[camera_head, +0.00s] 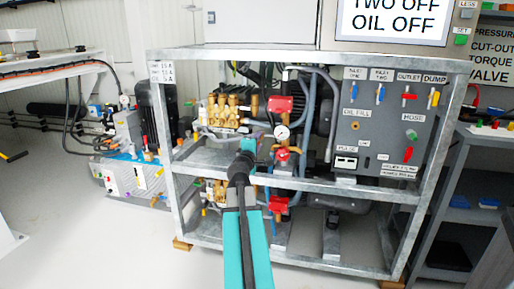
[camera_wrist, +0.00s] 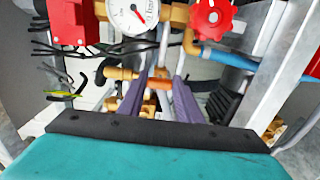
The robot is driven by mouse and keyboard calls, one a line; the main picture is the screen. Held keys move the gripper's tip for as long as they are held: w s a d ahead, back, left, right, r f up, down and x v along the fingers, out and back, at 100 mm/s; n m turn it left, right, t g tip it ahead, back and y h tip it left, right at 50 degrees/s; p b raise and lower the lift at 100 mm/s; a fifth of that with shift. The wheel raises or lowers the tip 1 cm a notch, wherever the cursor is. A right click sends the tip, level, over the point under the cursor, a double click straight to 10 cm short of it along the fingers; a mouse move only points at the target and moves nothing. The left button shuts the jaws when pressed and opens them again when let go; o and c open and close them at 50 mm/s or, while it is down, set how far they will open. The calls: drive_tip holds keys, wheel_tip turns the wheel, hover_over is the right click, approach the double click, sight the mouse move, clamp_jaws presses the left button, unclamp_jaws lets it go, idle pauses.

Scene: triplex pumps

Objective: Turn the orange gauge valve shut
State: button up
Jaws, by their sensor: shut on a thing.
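The orange gauge valve handle (camera_wrist: 158,83) shows in the wrist view between the two purple fingers of my gripper (camera_wrist: 158,90). The fingers are shut on it, one on each side. A brass fitting (camera_wrist: 120,73) joins it on the left. The round white pressure gauge (camera_wrist: 130,12) sits above, at the top edge. In the head view my gripper (camera_head: 247,148) reaches into the pump frame, just left of and below the gauge (camera_head: 282,133). The handle is hard to make out there, behind my gripper and arm.
A red knob (camera_wrist: 209,17) and a blue hose (camera_wrist: 228,58) lie close right of the handle. A red block (camera_wrist: 70,20) and black wires are left. The grey metal frame (camera_head: 300,59) surrounds the pumps. The valve panel (camera_head: 385,120) stands to the right.

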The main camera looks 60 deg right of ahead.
drive_tip(key=shift+s+d, duration=0.15)
drive_tip(key=shift+s, duration=0.05)
drive_tip(key=o, duration=1)
drive_tip(key=shift+o, duration=0.2)
drive_tip(key=shift+w, duration=0.1)
drive_tip(key=shift+a, duration=0.25)
